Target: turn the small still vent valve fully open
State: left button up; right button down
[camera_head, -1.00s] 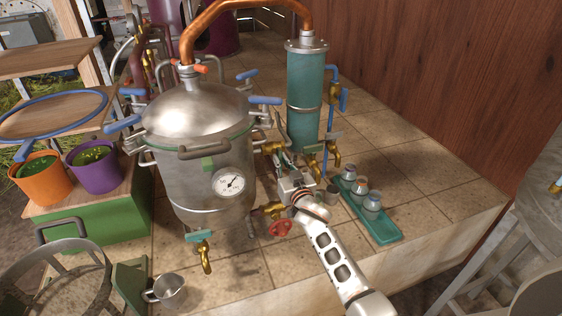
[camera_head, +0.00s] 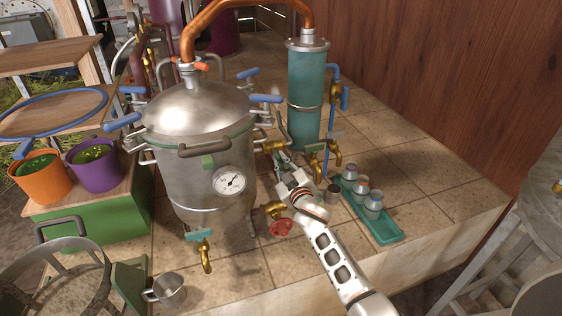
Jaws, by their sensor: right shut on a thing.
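The steel still (camera_head: 185,170) stands on the tiled counter with a domed lid and a round dial gauge (camera_head: 229,181). A small brass valve (camera_head: 273,147) sticks out from its right side at mid-height. My right gripper (camera_head: 284,161) reaches up from the lower right to just below this valve, between the still and the teal column (camera_head: 307,100). It is shut on a small part there, which looks like the valve's handle; the fingers mostly hide it, so its exact angle is unclear. My left gripper is not in view.
A lower brass valve with a red handwheel (camera_head: 281,227) sits close under my right wrist. Brass taps (camera_head: 316,152) stand right of the gripper. A teal tray (camera_head: 381,230) with small cans lies farther right. A metal cup (camera_head: 168,290) stands at the front.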

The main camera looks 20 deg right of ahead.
jog(key=n, duration=0.4)
jog(key=n+b, duration=0.1)
jog(key=n, duration=0.3)
jog(key=f+n, duration=0.1)
jog(key=n, duration=0.3)
jog(key=shift+a+b, duration=0.2)
jog(key=shift+b, duration=0.2)
dwell(0.3)
jog(key=c, duration=2.1)
grip_release()
jog(key=shift+c, duration=0.2)
jog(key=s, duration=1.2)
jog(key=shift+d, duration=0.2)
